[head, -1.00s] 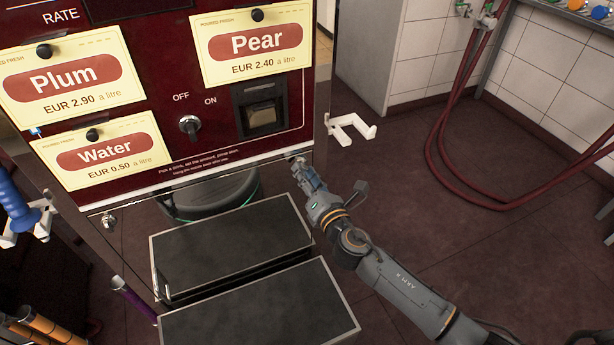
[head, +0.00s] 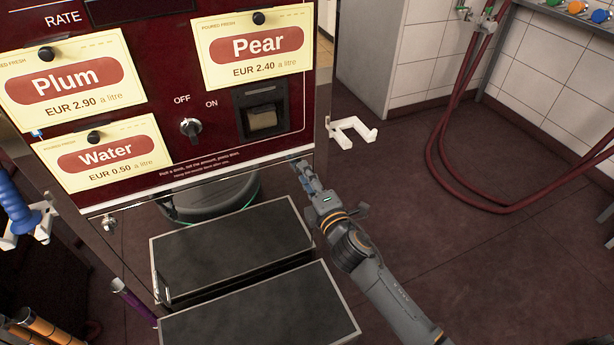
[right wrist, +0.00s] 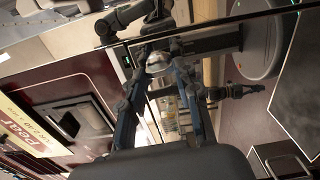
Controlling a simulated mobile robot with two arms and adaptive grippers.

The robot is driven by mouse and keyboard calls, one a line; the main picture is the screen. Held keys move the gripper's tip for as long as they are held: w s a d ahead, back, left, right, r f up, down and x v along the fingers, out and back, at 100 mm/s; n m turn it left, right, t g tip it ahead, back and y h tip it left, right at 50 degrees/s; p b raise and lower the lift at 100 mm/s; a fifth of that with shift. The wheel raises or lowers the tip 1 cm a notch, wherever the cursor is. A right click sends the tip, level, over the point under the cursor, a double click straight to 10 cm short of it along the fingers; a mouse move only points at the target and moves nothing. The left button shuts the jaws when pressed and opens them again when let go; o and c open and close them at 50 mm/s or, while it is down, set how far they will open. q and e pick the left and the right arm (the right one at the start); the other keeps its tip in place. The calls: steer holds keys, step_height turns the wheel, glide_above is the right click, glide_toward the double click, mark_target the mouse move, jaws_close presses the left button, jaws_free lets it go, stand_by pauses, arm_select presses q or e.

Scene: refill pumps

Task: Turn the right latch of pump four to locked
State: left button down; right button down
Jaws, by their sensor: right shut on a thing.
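The pump's dark red front panel (head: 215,150) fills the upper left of the head view; no pump number shows. My right gripper (head: 302,165) is at the panel's lower right corner, its fingers pointing up at the bottom metal strip. In the right wrist view the gripper (right wrist: 158,72) has its two fingers closed around a small silvery latch (right wrist: 157,61) at the panel edge. In the head view the fingers hide this right latch, and its lock position cannot be told. The matching left latch (head: 110,223) shows at the panel's lower left corner. My left gripper is not in view.
Two dark steps (head: 232,250) stand below the panel, just left of my right arm. A white bracket (head: 351,131) juts from the pump's right side, close above the gripper. Red hoses (head: 436,150) hang further right. The floor (head: 480,260) right of the arm is clear.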

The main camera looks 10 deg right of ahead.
steer(key=shift+r+m, duration=0.1)
steer(key=shift+m, duration=0.3)
steer(key=c, duration=1)
jaws_free()
steer(key=shift+o, duration=0.2)
steer(key=s+d, duration=0.2)
steer(key=s, duration=0.9)
steer(key=shift+s+d, duration=0.2)
steer(key=shift+s, duration=0.2)
